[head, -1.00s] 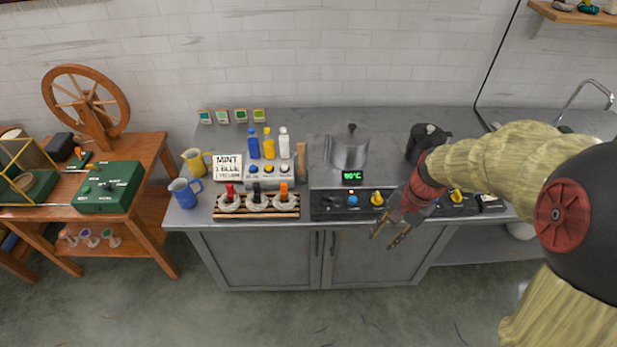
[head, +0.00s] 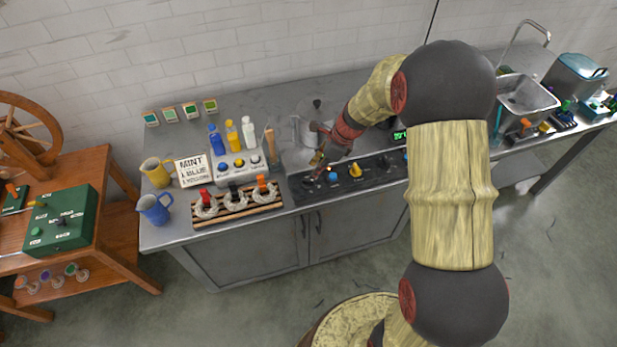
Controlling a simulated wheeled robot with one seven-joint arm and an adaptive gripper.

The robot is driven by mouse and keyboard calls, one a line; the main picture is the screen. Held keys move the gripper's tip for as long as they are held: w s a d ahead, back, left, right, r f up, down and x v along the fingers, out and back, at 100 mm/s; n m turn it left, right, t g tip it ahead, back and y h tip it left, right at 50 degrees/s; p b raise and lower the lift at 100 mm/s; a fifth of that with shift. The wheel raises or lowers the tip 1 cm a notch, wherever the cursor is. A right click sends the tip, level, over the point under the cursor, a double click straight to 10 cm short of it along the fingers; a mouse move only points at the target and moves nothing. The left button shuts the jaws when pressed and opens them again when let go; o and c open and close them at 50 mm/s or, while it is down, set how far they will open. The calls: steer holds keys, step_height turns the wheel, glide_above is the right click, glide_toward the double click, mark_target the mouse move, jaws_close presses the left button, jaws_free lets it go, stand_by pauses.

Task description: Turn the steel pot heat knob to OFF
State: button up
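The steel pot (head: 304,130) stands on the counter, partly hidden behind my arm. In front of it is a dark control panel (head: 293,190) with a blue button (head: 332,177), a yellow knob (head: 355,171) and a dark knob (head: 383,163). The labels and knob settings are too small to read. My gripper (head: 316,170) points down at the panel's left end, just left of the blue button. It covers the dark knob area there. I cannot tell whether the fingers touch a knob or how far apart they are.
A rack with three topped skein holders (head: 238,205) is left of the panel. Bottles (head: 232,136), a blue jug (head: 154,208) and a yellow jug (head: 157,172) stand further left. A green display (head: 400,135) and a sink (head: 525,98) are to the right.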

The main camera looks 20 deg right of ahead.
mark_target(308, 179)
steer(key=b+x, duration=0.1)
steer(key=x, duration=0.5)
steer(key=shift+f, duration=0.3)
steer(key=shift+c, duration=1.4)
steer(key=c, duration=0.4)
jaws_close()
